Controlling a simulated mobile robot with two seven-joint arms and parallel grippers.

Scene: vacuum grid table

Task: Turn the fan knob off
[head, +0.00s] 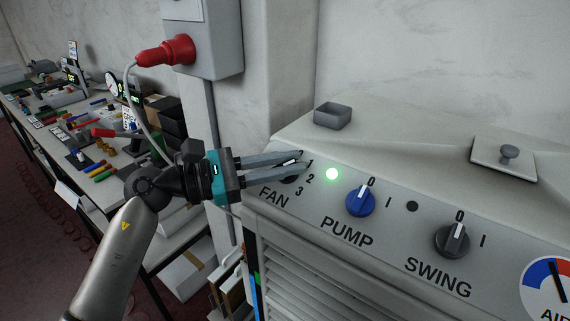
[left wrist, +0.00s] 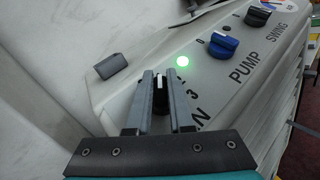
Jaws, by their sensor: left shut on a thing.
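The fan knob (left wrist: 159,93) is black with a white pointer line. In the left wrist view it sits between the two fingers of my left gripper (left wrist: 159,80), which is shut on it. In the head view my left gripper (head: 302,162) reaches in from the left, and its fingers hide most of the fan knob (head: 288,178). The FAN label and the numbers 1, 2 and 3 show around the knob. The exact setting its pointer marks is hard to tell. My right gripper is not in view.
The grey control panel also carries a lit green lamp (head: 332,174), a blue pump knob (head: 360,202) and a dark swing knob (head: 452,240). A small grey open box (head: 332,116) stands on top. A cluttered workbench (head: 62,152) is at the left, and a red plug (head: 166,52) is on the wall.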

